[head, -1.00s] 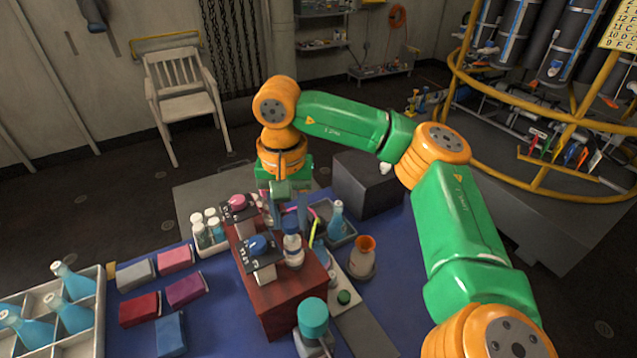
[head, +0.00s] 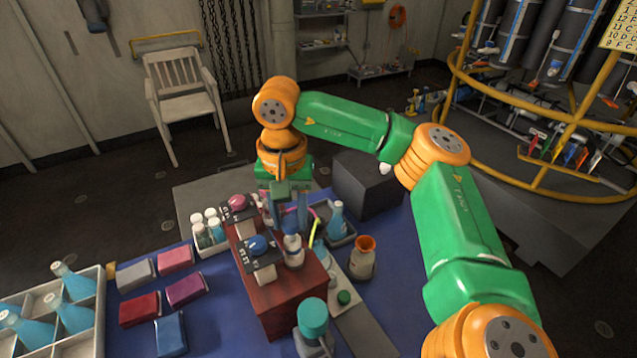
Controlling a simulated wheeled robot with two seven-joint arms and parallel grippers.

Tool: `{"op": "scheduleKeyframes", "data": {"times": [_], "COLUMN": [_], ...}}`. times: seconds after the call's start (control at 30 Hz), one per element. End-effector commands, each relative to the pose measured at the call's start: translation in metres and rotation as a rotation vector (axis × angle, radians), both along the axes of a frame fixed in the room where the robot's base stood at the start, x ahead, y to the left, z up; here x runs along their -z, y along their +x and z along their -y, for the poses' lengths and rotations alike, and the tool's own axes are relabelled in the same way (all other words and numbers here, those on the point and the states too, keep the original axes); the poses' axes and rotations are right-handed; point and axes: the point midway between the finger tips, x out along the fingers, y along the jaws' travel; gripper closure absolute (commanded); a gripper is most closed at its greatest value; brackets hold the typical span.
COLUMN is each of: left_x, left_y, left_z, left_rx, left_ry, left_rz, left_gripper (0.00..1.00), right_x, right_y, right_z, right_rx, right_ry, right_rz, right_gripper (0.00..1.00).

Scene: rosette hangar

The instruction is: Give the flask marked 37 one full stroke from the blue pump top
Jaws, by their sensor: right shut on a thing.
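The blue pump top (head: 258,244) stands on a dark marked plate on the near part of a dark red block (head: 290,290). A pink pump top (head: 237,202) stands on a similar plate farther back. A small white flask with a blue band (head: 293,254) is upright at the block's right side, just right of the blue top. My right gripper (head: 290,217) points down and is shut on the top of this flask. I cannot read a number on it, and the fingers partly hide its top. My left gripper is not in view.
Small white-capped bottles (head: 207,232) sit in a tray left of the block. Colored boxes (head: 140,308) and a bottle crate (head: 98,305) lie left.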

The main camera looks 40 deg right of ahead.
Motion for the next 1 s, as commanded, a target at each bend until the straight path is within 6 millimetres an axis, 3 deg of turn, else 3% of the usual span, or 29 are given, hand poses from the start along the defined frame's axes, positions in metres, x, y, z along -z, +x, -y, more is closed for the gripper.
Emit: {"op": "scheduleKeyframes", "data": {"times": [0.7, 0.73, 0.8, 1.0], "left_x": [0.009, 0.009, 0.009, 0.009], "left_y": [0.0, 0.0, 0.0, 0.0], "left_z": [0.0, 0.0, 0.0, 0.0], "left_rx": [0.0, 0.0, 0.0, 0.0], "left_ry": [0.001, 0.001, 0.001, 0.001], "left_rz": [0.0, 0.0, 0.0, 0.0], "left_gripper": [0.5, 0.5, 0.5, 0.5], "right_x": [0.011, 0.011, 0.011, 0.011], "right_y": [0.0, 0.0, 0.0, 0.0], "right_z": [0.0, 0.0, 0.0, 0.0], "right_rx": [0.002, 0.001, 0.001, 0.001], "right_ry": [-0.001, -0.001, -0.001, 0.0], "right_rz": [0.001, 0.001, 0.001, 0.0], "right_gripper": [0.94, 0.51, 0.32, 0.32]}}
